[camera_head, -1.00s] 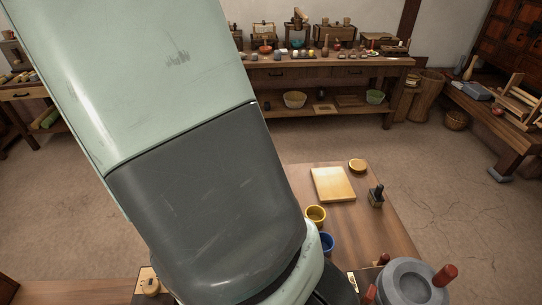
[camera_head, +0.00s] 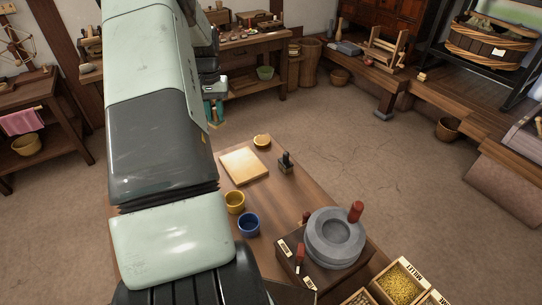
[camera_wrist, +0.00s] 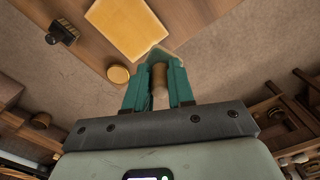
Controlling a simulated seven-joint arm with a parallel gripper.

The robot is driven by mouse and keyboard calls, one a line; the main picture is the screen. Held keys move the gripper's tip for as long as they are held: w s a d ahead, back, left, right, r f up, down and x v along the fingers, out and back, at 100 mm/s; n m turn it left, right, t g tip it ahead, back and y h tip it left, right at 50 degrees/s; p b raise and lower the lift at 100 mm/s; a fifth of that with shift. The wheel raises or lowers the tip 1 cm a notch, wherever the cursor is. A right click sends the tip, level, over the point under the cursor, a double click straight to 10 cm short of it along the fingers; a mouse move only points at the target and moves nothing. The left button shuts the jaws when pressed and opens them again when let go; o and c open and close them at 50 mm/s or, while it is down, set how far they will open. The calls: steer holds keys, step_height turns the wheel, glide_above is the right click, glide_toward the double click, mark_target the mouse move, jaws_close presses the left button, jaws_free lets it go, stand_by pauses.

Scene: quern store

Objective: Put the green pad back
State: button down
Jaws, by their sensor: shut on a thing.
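My gripper (camera_wrist: 160,75) has teal fingers shut on a brown wooden cylinder (camera_wrist: 159,86), like a handle. A pale grey-green edge (camera_wrist: 160,53) shows at the fingertips; it may be the green pad on that handle, but most of it is hidden. In the head view my gripper (camera_head: 214,112) is small, held out beyond the table's far end and over the floor. The wooden table (camera_head: 297,197) carries a pale yellow board (camera_head: 243,166), also in the wrist view (camera_wrist: 124,28), and a small round yellow-brown dish (camera_head: 262,141), which shows in the wrist view (camera_wrist: 118,74) left of my fingers.
A back bench (camera_head: 250,82) and right-hand shelves line the walls. Open floor (camera_head: 350,140) lies between.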

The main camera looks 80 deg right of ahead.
steer(key=s+d+f+m, duration=0.2)
steer(key=s+d+f, duration=0.15)
steer(key=s, duration=0.45)
steer(key=s+d+f+m, duration=0.2)
steer(key=s+d+f, duration=0.15)
steer(key=s, duration=0.45)
step_height(320, 180, down, 4)
steer(key=shift+d+f, duration=0.15)
steer(key=shift+f, duration=2.25)
steer(key=shift+f, duration=0.15)
steer(key=c, duration=1)
jaws_free()
step_height(320, 180, up, 12)
steer(key=shift+r, duration=0.15)
